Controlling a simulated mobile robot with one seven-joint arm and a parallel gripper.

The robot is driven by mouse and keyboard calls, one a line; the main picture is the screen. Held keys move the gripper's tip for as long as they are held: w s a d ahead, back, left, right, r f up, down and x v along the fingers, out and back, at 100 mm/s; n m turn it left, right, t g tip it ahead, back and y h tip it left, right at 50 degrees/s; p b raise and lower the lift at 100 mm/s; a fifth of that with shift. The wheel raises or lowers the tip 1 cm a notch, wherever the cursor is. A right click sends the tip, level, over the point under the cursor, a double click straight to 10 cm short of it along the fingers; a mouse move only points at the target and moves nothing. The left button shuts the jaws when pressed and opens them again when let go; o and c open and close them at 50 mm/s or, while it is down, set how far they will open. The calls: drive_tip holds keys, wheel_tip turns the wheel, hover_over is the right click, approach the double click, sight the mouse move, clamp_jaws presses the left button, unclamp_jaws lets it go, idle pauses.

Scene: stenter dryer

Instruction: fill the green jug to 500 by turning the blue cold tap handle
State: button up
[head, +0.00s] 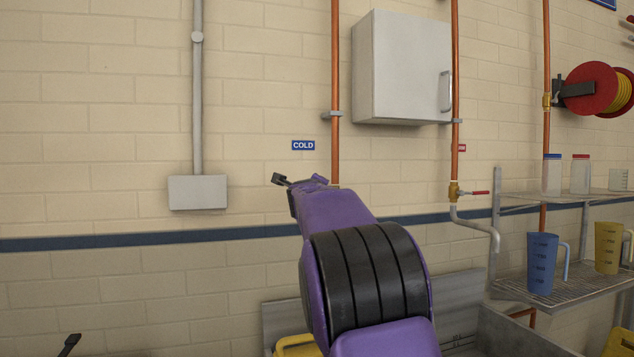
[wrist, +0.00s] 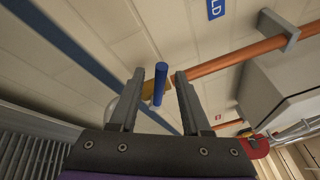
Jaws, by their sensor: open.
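The blue cold tap handle (wrist: 160,84) shows in the wrist view as a short blue bar on a brass valve, on the copper pipe (wrist: 236,56). My gripper (wrist: 160,74) is open, with one finger on each side of the handle in the picture; I cannot tell whether either touches it. In the head view my gripper (head: 299,181) is just below the COLD sign (head: 303,145), in front of the copper pipe (head: 335,90). My arm hides the cold tap there. I do not see the green jug in either view.
A red-handled tap (head: 474,192) is on another pipe to the right. A wire shelf (head: 575,285) holds a blue jug (head: 541,264) and a yellow jug (head: 608,247). A grey wall cabinet (head: 402,68) hangs above right. The wall left of my arm is mostly clear.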

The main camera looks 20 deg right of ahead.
drive_tip(key=shift+p+x, duration=0.75)
drive_tip(key=shift+x, duration=1.05)
clamp_jaws()
